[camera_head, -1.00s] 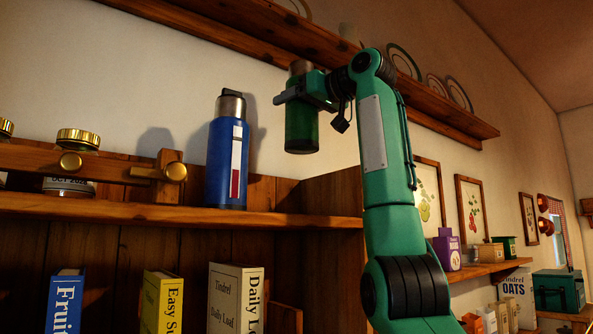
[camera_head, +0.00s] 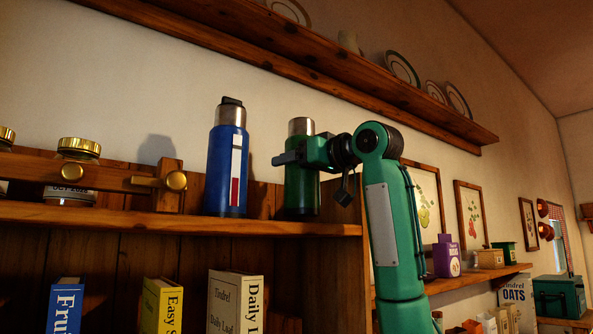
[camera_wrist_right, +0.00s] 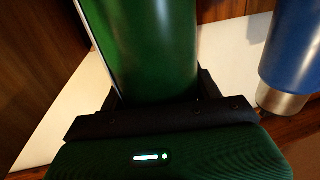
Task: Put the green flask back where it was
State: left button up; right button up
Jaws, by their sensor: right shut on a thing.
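The green flask (camera_head: 301,188) has a silver cap and stands upright at the right end of the wooden shelf (camera_head: 270,222), to the right of the blue flask (camera_head: 227,170). Its base is at the level of the shelf top; I cannot tell for sure whether it touches. My right gripper (camera_head: 292,157) is shut around its upper body. In the right wrist view the green flask (camera_wrist_right: 150,45) fills the space between the fingers, and the blue flask (camera_wrist_right: 293,60) is at the right, apart from it. My left gripper is not in view.
A wooden rail with brass knobs (camera_head: 176,181) and gold-lidded jars (camera_head: 79,149) are at the left of the shelf. Books (camera_head: 235,300) stand below. A higher shelf (camera_head: 330,75) with plates runs above. Framed pictures (camera_head: 468,215) hang to the right.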

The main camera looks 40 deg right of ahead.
jog(key=shift+d+f, duration=0.15)
jog(key=shift+f, duration=0.7)
jog(key=shift+a+f, duration=0.15)
jog(key=shift+a, duration=0.05)
jog(key=o, duration=1.1)
jog(key=shift+o, duration=1)
jog(key=shift+d, duration=0.15)
